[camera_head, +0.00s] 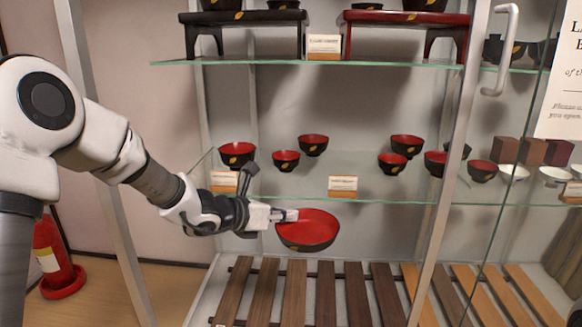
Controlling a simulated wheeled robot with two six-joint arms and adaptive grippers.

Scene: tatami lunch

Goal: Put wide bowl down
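The wide bowl (312,229) is red inside and black outside, with a gold mark on its side. My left gripper (284,215) comes in from the left and is shut on the bowl's left rim. The bowl hangs roughly level in front of the cabinet, below the edge of the middle glass shelf (300,196) and above the dark wooden slats (326,292). My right gripper is not in view.
Several small red-lined bowls (313,145) stand on the middle shelf, with label cards (342,185) at its front. A cabinet post (447,160) and a glass door with a handle (503,50) are at the right. A red extinguisher (52,255) stands at the left.

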